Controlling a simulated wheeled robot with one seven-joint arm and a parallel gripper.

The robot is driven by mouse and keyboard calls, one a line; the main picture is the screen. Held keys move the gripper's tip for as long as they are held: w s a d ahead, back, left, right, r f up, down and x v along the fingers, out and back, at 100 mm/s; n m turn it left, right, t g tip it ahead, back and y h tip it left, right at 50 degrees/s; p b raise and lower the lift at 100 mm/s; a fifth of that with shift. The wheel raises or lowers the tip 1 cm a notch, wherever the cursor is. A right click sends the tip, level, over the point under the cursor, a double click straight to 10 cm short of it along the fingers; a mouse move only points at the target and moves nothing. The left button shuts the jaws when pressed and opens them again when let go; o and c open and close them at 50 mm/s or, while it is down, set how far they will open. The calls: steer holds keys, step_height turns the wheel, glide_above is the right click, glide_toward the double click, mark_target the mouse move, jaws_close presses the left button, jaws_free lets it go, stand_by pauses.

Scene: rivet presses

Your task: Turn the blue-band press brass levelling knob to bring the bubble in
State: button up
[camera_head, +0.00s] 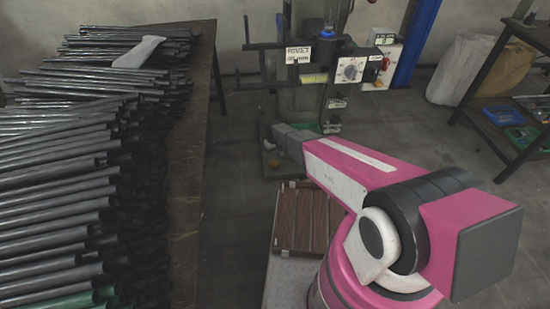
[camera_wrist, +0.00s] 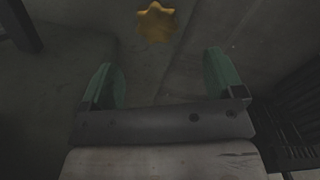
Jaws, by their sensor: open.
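The brass knob (camera_wrist: 156,22), with a lobed rim, shows at the top of the wrist view, ahead of and between my fingertips. My gripper (camera_wrist: 163,72) is open and empty, its two green fingers spread apart, with a gap between them and the knob. In the head view the press (camera_head: 306,95) stands at the back centre, with a blue part (camera_head: 327,32) near its top. I cannot make out the level's bubble.
A bench (camera_head: 187,180) piled with dark tubes fills the left. A slatted wooden platform (camera_head: 305,222) lies on the floor before the press. A dark shelf table (camera_head: 518,150) and pale sacks (camera_head: 468,68) stand at the right. Open floor lies between press and shelf.

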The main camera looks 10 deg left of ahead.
mark_target(274, 163)
steer(key=f, duration=0.7)
steer(key=w+f, duration=0.1)
steer(key=f, duration=0.2)
steer(key=shift+f, duration=0.4)
steer(key=shift+s, duration=0.1)
steer(key=c, duration=0.9)
